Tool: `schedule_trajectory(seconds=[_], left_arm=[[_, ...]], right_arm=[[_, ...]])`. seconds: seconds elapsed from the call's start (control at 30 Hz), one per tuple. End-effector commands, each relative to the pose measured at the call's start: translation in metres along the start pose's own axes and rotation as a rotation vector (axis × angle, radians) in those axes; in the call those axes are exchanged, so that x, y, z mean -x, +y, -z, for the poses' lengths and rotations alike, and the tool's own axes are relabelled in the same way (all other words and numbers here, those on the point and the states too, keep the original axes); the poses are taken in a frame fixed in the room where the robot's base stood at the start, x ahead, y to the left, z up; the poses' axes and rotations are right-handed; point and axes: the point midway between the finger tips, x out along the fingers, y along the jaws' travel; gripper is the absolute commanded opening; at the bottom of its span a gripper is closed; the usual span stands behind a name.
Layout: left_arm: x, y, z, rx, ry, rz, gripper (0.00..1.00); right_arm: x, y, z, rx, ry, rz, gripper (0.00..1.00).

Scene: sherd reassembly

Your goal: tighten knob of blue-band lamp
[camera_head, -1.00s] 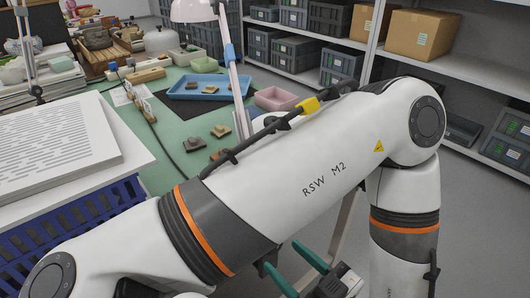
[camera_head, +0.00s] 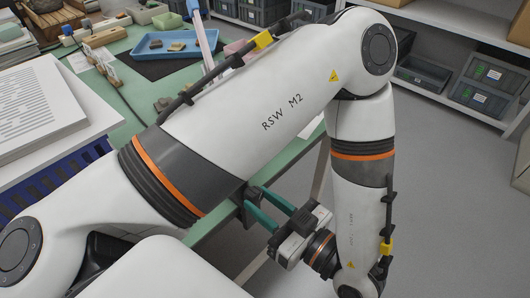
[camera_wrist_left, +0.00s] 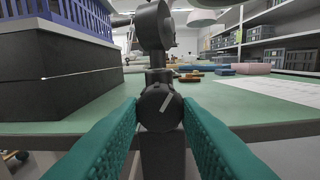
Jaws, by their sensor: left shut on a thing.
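The lamp's pale arm (camera_head: 206,38) with a blue band (camera_head: 192,9) rises behind my left arm in the head view; its shade is out of that frame. In the left wrist view a round dark knob (camera_wrist_left: 160,107) with a pale line across its face sits on a dark clamp (camera_wrist_left: 158,78) at the table edge. My left gripper (camera_wrist_left: 161,106), with teal fingers, is shut on the knob, one finger on each side. In the head view the gripper (camera_head: 257,193) is at the table's edge, and my arm hides most of the clamp and the knob.
The green table (camera_head: 120,92) holds a blue tray (camera_head: 165,45) with sherds on a dark mat. Shelves with grey bins (camera_head: 483,90) stand behind.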

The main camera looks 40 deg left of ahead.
Motion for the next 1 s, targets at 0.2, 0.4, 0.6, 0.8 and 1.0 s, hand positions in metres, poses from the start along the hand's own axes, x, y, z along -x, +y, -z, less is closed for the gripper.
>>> schedule_trajectory(seconds=[0.2,0.4,0.6,0.8,1.0], left_arm=[[0.0,0.001,-0.002,-0.206,0.001,-0.001,0.07],[0.0,0.001,-0.001,-0.308,0.001,0.0,0.07],[0.0,0.0,0.0,-0.319,0.001,0.001,0.07],[0.0,0.0,0.0,-0.318,0.001,0.001,0.41],[0.0,0.001,0.0,-0.318,0.001,0.001,0.52]], right_arm=[[-0.031,0.001,-0.003,0.001,0.019,-0.002,0.51],[-0.053,0.002,0.001,0.003,0.028,-0.005,0.51],[-0.055,0.002,0.001,0.003,0.029,-0.005,0.51],[-0.055,0.002,0.001,0.003,0.029,-0.005,0.51],[-0.055,0.002,0.002,0.003,0.03,-0.004,0.51]])
